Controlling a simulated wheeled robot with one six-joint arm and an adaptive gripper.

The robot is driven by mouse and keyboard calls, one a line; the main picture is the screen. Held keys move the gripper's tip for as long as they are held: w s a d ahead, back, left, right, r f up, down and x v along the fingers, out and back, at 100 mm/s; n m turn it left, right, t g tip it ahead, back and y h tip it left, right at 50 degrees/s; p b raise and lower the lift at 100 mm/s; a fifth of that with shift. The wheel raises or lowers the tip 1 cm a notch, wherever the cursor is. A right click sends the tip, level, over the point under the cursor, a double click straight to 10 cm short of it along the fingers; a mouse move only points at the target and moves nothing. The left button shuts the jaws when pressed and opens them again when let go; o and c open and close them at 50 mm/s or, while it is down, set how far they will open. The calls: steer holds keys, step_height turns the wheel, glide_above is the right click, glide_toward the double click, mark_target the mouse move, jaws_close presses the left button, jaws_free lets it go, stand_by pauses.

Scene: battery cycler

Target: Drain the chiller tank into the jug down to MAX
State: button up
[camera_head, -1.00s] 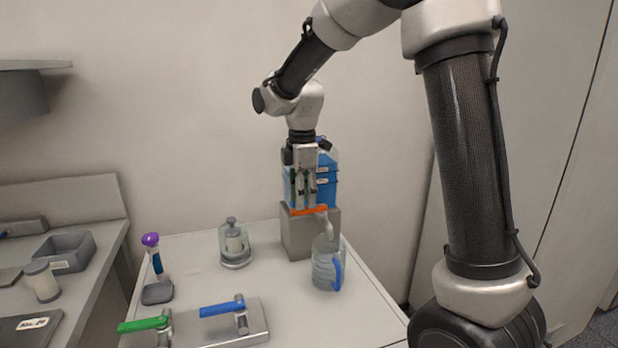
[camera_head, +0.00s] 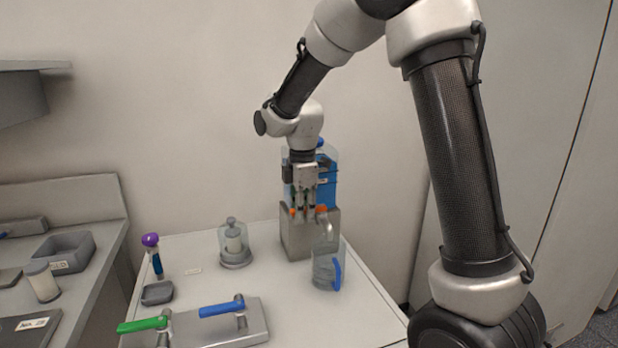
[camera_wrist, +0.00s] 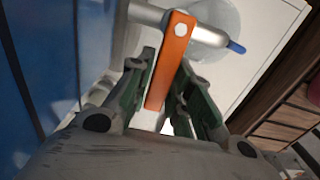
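The chiller tank (camera_head: 324,190) is a blue box on a grey block (camera_head: 325,245) near the wall. Its orange lever (camera_wrist: 172,62) sits on a pale metal pipe, and parts show in the head view (camera_head: 321,209). The clear jug (camera_head: 325,270), with a blue handle, stands below the spout (camera_head: 327,232). Liquid shows inside the jug; its MAX mark is not readable. My gripper (camera_head: 304,212) points down at the lever.
A glass-covered stand (camera_head: 235,245) is left of the block. A plate with blue (camera_head: 222,309) and green (camera_head: 143,325) levers lies at the table's front. A purple-topped tool (camera_head: 152,250) and small grey dish (camera_head: 157,293) stand at left. The middle tabletop is clear.

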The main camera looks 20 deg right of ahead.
steer(key=s+n, duration=0.1)
steer(key=n, duration=0.1)
steer(key=s+n, duration=0.1)
steer(key=n, duration=0.3)
steer(key=shift+s+d, duration=0.35)
steer(key=shift+s, duration=0.05)
steer(key=n, duration=0.2)
steer(key=s+d+n, duration=0.1)
steer(key=n, duration=0.1)
steer(key=d+n, duration=0.1)
steer(key=n, duration=0.1)
steer(key=shift+s, duration=0.35)
steer(key=shift+s+f, duration=0.1)
steer(key=shift+s, duration=0.05)
stand_by(1.3)
stand_by(4.6)
